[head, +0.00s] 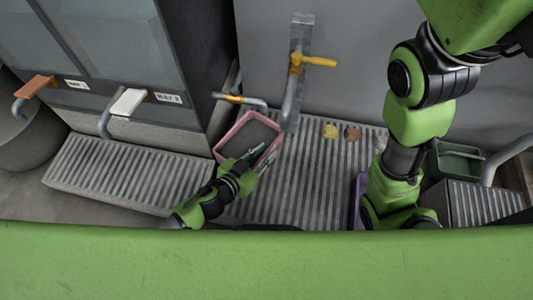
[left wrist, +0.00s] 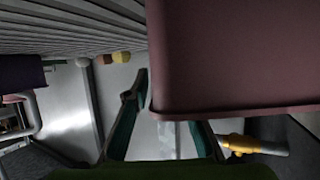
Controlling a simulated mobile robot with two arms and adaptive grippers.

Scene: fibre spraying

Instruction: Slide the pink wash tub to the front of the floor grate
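The pink wash tub (head: 228,134) stands at the back left of the middle floor grate (head: 312,185), near the taps. It fills the upper right of the left wrist view (left wrist: 235,55). My left gripper (head: 261,158) is at the tub's near right corner. Its teal fingers (left wrist: 165,125) are apart, one outside the tub wall and the other across the rim on the tub's side. I cannot tell whether either finger touches the wall. The right arm comes down at the right, and its gripper is hidden.
A tap with a yellow handle (head: 297,66) and a pipe hangs beside the tub. Yellow (head: 330,131) and brown (head: 352,133) round items lie at the grate's back. A purple container (head: 358,195) and green tub (head: 455,161) are at the right. The grate's middle is clear.

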